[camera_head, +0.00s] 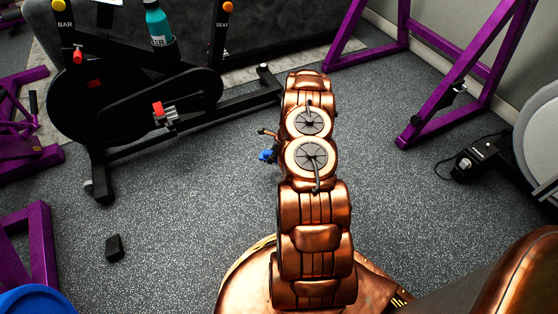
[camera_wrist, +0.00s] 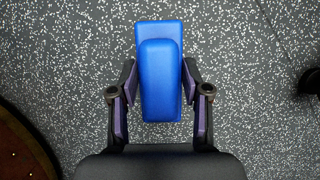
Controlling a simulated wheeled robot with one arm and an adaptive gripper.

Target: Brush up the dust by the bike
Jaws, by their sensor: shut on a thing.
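My gripper (camera_wrist: 159,95) is shut on a blue brush (camera_wrist: 160,75), with one finger on each side of it in the wrist view. The brush has a long rounded blue top over a wider blue block. In the head view the blue brush (camera_head: 267,155) shows as a small patch left of my copper arm, which hides most of the gripper. The exercise bike (camera_head: 135,100) is black and stands at the upper left, left of the brush. I cannot make out the dust on the speckled floor, nor whether the brush touches the floor.
Purple rack frames stand at the upper right (camera_head: 463,75) and lower left (camera_head: 40,240). A small black block (camera_head: 115,248) lies on the floor at left. A black machine part (camera_head: 478,160) stands at right. The speckled floor (camera_head: 190,220) between bike and arm is clear.

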